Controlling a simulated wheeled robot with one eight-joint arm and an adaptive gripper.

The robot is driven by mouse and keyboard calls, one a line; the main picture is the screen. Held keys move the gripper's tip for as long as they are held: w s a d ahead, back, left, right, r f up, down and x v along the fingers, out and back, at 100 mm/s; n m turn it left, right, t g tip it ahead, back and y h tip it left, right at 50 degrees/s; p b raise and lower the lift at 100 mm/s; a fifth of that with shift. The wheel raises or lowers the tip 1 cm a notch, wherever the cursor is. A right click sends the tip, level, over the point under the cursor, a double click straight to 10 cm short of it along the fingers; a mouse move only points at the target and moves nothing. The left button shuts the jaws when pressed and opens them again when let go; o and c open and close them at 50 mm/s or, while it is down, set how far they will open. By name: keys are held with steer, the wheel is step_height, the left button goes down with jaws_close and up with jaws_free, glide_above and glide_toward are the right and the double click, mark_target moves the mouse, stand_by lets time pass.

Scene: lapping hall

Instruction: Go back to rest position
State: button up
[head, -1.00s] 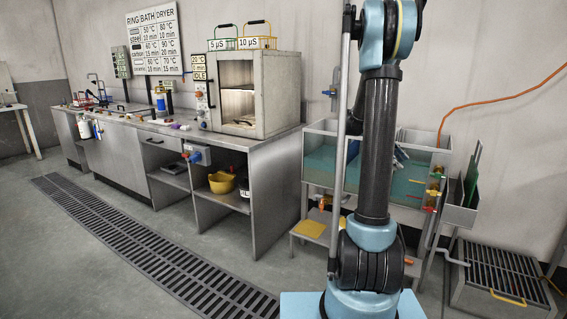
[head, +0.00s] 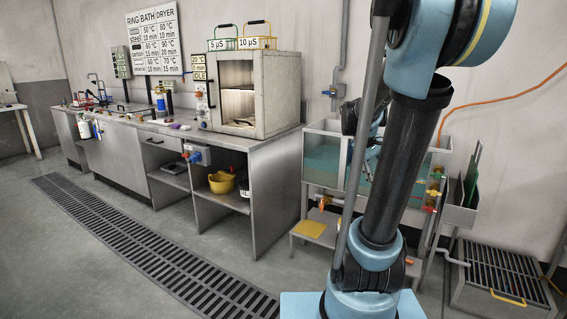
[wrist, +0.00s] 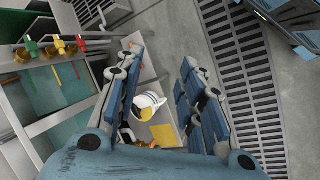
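My gripper shows large in the wrist view (wrist: 162,62), pointing down with its two padded fingers spread apart. Nothing touches the pads; the gripper is open and empty. In the head view my gripper (head: 373,156) is partly hidden behind my arm, in front of the water tank. In the wrist view a white vessel (wrist: 148,101) with something yellow inside shows between the fingers, lower down over the grey step. A yellow pad (wrist: 165,135) lies near it.
The tank (head: 322,160) with valves and pipes stands behind my arm, above the low step with the yellow pad (head: 309,229). A bench with a dryer oven (head: 283,95) is at the left. A floor grate (head: 150,245) crosses open floor.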

steer(key=s+a+f+m+t+y, duration=0.1)
steer(key=s+a+f+m+y, duration=0.1)
steer(key=s+a+f, duration=0.3)
steer(key=s+a+f+m+t+y, duration=0.1)
steer(key=s+a+f+y, duration=0.2)
steer(key=s+a+f, duration=0.2)
steer(key=s+a, duration=0.3)
steer(key=s, duration=0.4)
steer(key=shift+a+f+m, duration=0.3)
steer(key=shift+a+m, duration=0.1)
